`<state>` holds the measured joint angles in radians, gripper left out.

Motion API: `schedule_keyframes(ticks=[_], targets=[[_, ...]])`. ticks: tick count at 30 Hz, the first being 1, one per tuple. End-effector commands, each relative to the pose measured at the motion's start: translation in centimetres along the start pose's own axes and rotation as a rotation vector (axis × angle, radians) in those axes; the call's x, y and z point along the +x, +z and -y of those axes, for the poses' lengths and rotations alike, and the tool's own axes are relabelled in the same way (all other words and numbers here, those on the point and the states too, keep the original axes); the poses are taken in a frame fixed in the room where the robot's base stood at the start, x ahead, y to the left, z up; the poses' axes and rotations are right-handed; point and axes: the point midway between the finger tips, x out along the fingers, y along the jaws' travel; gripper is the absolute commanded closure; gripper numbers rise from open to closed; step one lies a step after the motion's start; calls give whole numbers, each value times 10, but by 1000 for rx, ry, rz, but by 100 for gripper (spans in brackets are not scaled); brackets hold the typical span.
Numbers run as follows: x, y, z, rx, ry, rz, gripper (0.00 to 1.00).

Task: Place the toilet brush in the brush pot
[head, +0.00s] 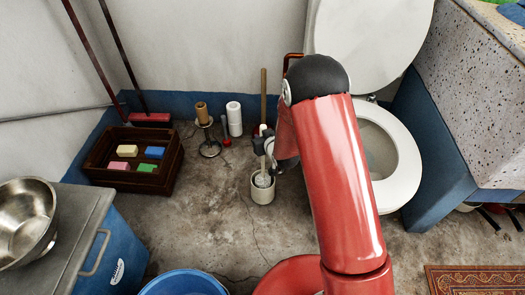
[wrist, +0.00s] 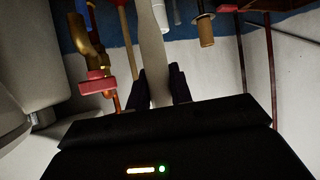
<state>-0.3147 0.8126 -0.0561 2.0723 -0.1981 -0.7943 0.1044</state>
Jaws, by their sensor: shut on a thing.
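The brush pot (head: 262,194), a pale cylinder, stands upright on the concrete floor left of the toilet. The toilet brush (head: 262,178) is upright above it, with its pale head at the pot's mouth; how deep it sits is hard to tell. My gripper (head: 266,143) is shut on the brush's handle, above the pot. In the wrist view the pale handle (wrist: 152,40) runs between the two dark fingers of my gripper (wrist: 159,88). My red arm covers part of the toilet and the floor to the right.
The toilet (head: 404,150) stands close on the right. Behind the pot are a wooden stick (head: 263,95), a white roll (head: 234,118) and a roll stand (head: 208,145). A dark crate (head: 108,180) is at left, a blue tub (head: 185,284) in front. Floor left of the pot is clear.

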Motion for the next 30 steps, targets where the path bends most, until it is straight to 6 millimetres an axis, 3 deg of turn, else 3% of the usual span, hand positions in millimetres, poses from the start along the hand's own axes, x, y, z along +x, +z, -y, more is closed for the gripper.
schedule_keyframes(ticks=[3, 9, 16, 28, 29, 30], targets=[[10, 17, 1, -1, -2, 0, 100], [17, 28, 1, -1, -2, -1, 100], [32, 55, 0, -1, 0, 0, 100], [35, 59, 0, 0, -1, -2, 100], [34, 58, 0, 0, -1, -1, 75], [34, 58, 0, 0, -1, -1, 69]])
